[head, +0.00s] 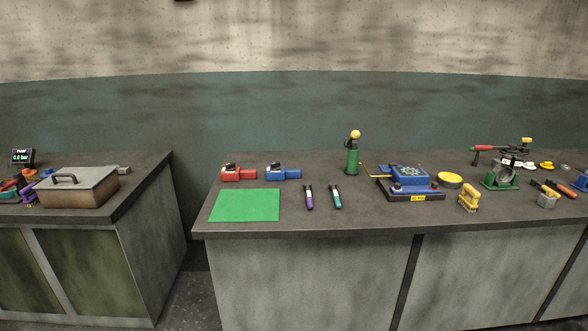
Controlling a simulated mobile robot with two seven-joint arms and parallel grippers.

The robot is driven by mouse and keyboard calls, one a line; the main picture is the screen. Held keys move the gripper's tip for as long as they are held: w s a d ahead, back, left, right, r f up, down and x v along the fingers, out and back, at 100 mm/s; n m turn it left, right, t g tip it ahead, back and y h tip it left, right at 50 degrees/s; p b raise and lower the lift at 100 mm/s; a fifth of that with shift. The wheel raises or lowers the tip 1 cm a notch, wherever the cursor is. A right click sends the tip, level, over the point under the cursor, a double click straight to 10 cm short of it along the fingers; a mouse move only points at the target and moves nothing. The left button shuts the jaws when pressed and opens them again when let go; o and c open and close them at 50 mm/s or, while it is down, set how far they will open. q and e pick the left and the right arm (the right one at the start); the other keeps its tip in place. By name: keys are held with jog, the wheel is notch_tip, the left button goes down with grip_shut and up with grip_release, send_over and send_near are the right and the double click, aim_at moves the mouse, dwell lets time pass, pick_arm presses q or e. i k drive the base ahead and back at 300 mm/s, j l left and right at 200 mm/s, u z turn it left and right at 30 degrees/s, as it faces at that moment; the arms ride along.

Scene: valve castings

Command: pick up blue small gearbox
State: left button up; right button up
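A small blue gearbox-like block (283,172) with a dark round cap on top sits on the grey workbench (330,222), behind the right edge of a green mat. A similar red block (238,174) stands just left of it, apart from it. A larger blue unit (408,176) sits on a black base with a yellow label, farther right. Neither of my grippers is in the head view.
The green mat (245,205) is bare. Purple (309,197) and teal (336,197) handled tools lie right of it. A green cylinder (352,161) stands behind. A yellow brush (468,199) and a green-based vise (500,178) are right. A lidded box (80,187) sits on the left bench.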

aim_at(281, 175)
jog(key=i+j+z, duration=0.35)
jog(key=j, duration=0.25)
jog(key=i+j+z, duration=0.1)
jog(key=j+z, duration=0.25)
jog(key=j, duration=0.25)
jog(key=i+j+z, duration=0.1)
jog(key=j+z, duration=0.25)
jog(key=j, duration=0.35)
jog(key=j+z, duration=0.35)
jog(key=j, duration=0.3)
jog(key=i+j+z, duration=0.1)
jog(key=j+z, duration=0.3)
jog(key=j, duration=0.35)
jog(key=j+z, duration=0.4)
jog(key=j, duration=0.35)
jog(key=j+z, duration=0.4)
jog(key=j, duration=0.35)
jog(key=j+z, duration=0.2)
jog(key=j, duration=0.25)
jog(key=j+z, duration=0.2)
jog(key=j, duration=0.2)
jog(key=k+j+z, duration=0.2)
jog(key=j, duration=0.2)
jog(key=j+z, duration=0.25)
jog(key=j, duration=0.2)
jog(key=k+j+z, duration=0.2)
jog(key=j, duration=0.15)
